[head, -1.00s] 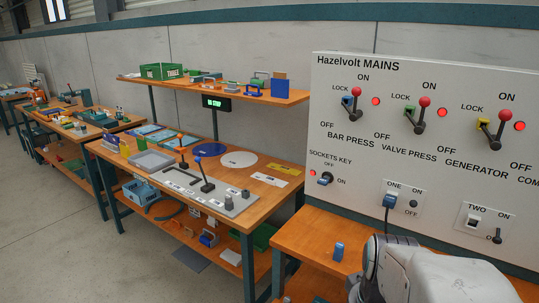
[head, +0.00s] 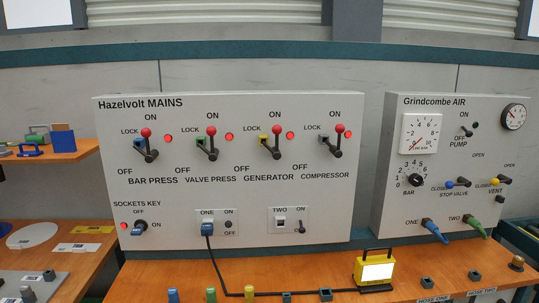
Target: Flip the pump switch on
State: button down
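The pump switch (head: 466,131) is a small dark toggle on the grey Grindcombe AIR panel (head: 383,205), at the right of the head view. It sits between the printed words ON and PUMP. A small dark green lamp (head: 476,125) is beside it. The lever is too small to tell its position surely. My gripper is not in view.
The Hazelvolt MAINS panel (head: 110,170) with several red-knobbed levers stands at left. A yellow work lamp (head: 375,268), its cable and small blocks lie on the orange bench (head: 130,285).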

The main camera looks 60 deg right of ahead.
aim_at(468, 134)
jog(key=z, duration=3.15)
